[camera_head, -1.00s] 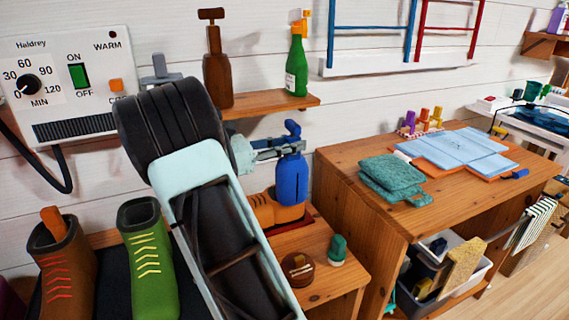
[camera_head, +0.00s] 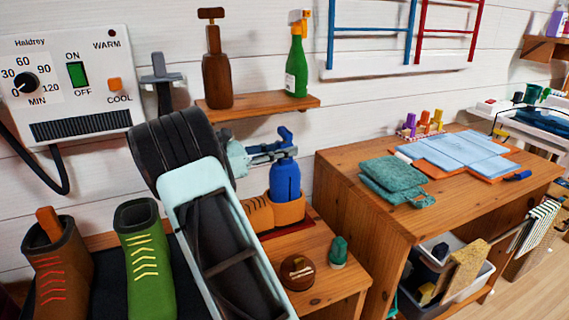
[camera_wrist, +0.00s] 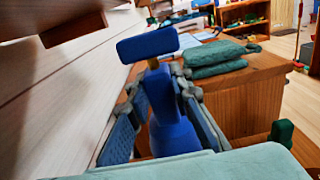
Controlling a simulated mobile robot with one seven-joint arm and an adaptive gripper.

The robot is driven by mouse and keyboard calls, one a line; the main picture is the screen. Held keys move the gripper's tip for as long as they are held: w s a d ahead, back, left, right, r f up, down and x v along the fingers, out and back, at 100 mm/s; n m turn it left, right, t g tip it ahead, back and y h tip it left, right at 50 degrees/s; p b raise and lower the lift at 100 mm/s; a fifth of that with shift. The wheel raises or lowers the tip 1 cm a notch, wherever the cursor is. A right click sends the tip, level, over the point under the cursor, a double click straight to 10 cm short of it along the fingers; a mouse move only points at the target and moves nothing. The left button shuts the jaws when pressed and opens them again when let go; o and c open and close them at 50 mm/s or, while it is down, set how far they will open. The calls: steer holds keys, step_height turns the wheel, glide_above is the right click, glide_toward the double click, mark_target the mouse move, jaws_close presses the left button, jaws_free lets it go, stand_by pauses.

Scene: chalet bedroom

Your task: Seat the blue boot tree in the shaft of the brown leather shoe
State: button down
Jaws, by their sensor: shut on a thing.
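My gripper (camera_head: 268,153) is shut on the upper neck of the blue boot tree (camera_head: 286,180), just below its handle. The wrist view shows the boot tree (camera_wrist: 172,130) upright between the two finger pads. The brown leather shoe (camera_head: 258,215) stands on a small wooden table, partly hidden by my arm. The boot tree's lower end is out of sight behind the front wall of the shoe's shaft (camera_head: 289,212), so it appears to be inside the opening. How deep it sits cannot be told. The wrist view does not show the shoe.
A brown boot (camera_head: 62,265) and a green boot (camera_head: 145,250) stand at left. A round brown tin (camera_head: 296,270) and a green object (camera_head: 338,250) sit near the shoe. A workbench (camera_head: 350,185) is at right.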

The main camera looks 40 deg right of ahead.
mark_target(278, 163)
step_height(278, 163, down, 4)
steer(key=shift+r+b, duration=0.2)
steer(key=shift+b, duration=0.35)
steer(key=shift+r, duration=0.1)
steer(key=c, duration=1.7)
jaws_free()
steer(key=shift+f, duration=0.2)
steer(key=shift+c, duration=0.2)
